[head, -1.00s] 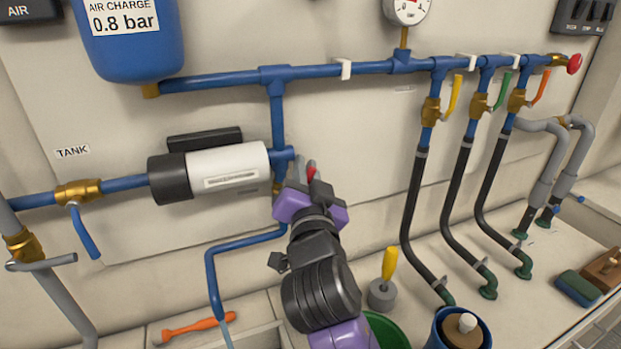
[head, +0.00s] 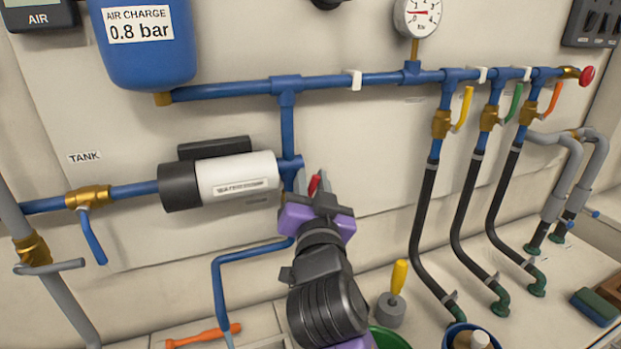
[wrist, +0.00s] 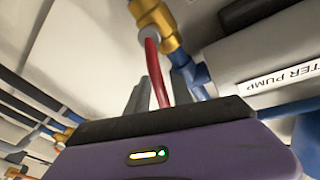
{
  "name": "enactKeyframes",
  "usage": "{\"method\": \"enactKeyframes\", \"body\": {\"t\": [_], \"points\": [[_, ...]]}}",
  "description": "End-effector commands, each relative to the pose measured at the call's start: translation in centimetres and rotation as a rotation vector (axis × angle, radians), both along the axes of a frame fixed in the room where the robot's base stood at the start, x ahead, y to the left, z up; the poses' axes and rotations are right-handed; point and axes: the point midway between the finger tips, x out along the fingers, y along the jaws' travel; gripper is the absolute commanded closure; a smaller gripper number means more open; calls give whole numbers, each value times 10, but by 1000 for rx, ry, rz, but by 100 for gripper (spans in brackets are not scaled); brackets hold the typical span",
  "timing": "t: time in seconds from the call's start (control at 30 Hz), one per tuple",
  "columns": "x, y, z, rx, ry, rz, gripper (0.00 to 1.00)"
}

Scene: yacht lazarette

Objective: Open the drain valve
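The drain valve shows in the wrist view as a brass body (wrist: 152,15) with a red lever (wrist: 153,62). The lever runs down between the two grey fingers of my gripper (wrist: 158,85). In the head view, a bit of the red lever (head: 314,184) shows between the fingertips of my gripper (head: 316,191), just right of the water pump's end. The fingers straddle the lever; I cannot tell whether they press on it. My gripper hides the brass body in the head view.
The white and black pump (head: 238,177) is close on the left. A blue pipe (head: 250,252) drops below it. A yellow-handled tool (head: 398,277) and an orange tool (head: 203,335) are on the ledge. Hoses with coloured valve levers stand to the right.

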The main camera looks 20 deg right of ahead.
Motion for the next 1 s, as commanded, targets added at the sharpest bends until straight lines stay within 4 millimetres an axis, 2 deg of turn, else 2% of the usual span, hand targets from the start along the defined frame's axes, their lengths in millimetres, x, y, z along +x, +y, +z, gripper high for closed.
{"method": "enactKeyframes", "body": {"t": [0.6, 0.77, 1.0], "points": [[0, 3, 5, 30, -10, 11, 65], [0, -5, 2, 148, -8, 10, 65], [0, -21, -12, 427, -4, 4, 65]]}}
